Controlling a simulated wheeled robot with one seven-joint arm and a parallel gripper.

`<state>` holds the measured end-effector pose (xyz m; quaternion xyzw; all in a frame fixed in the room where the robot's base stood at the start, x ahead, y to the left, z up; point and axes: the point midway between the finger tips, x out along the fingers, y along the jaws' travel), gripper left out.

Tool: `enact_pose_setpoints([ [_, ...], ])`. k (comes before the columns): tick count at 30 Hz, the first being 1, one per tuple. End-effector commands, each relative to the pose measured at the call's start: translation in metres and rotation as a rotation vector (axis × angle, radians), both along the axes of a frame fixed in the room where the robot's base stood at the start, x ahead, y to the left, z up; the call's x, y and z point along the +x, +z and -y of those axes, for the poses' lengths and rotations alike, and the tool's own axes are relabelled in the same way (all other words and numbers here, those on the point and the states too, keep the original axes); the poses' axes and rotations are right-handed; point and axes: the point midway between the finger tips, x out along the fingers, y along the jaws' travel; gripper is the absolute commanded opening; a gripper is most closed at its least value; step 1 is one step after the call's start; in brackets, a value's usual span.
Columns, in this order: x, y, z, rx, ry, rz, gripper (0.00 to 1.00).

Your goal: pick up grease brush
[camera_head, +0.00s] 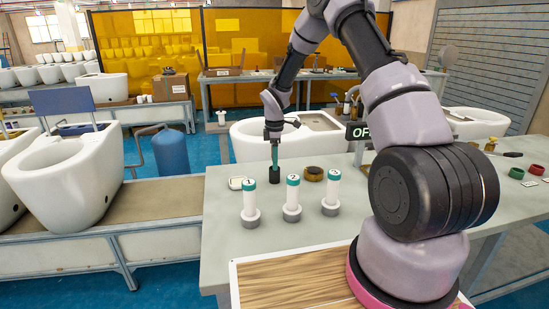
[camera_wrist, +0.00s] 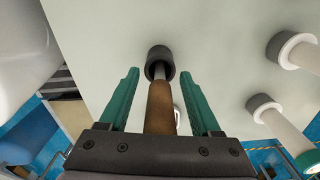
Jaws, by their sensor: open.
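The grease brush shows in the wrist view as a brown handle (camera_wrist: 160,108) with a grey metal neck running into a dark round cup (camera_wrist: 158,54). Its bristles are hidden. In the head view the dark cup (camera_head: 274,176) stands on the grey table, directly below my gripper (camera_head: 274,160); there the teal fingers hide the handle. In the wrist view my gripper (camera_wrist: 160,80) is open, with one finger on each side of the handle. Gaps show on both sides, so the fingers appear not to touch it.
White cylinders with teal caps, numbered 1 (camera_head: 249,200), 2 (camera_head: 292,199) and 3 (camera_head: 331,193), stand close to the cup. A brown round container (camera_head: 314,174) and a small white dish (camera_head: 237,183) are nearby. A white toilet (camera_head: 241,138) lies behind the table edge.

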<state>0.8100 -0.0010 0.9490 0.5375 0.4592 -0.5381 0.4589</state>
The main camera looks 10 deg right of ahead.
Motion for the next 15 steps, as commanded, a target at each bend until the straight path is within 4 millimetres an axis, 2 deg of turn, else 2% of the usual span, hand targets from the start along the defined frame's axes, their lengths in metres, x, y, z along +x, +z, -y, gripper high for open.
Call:
enact_pose_setpoints([
  [5, 0.0002, 0.0003, 0.0, 0.0, 0.0, 0.001, 0.65],
  [6, 0.0002, 0.0004, -0.0001, 0.0, 0.0, 0.001, 0.49],
  [10, 0.0002, 0.0005, -0.0001, 0.0, 0.0, 0.0, 0.0],
  [15, 0.0003, 0.0007, -0.0002, 0.0, 0.0, 0.001, 0.0],
])
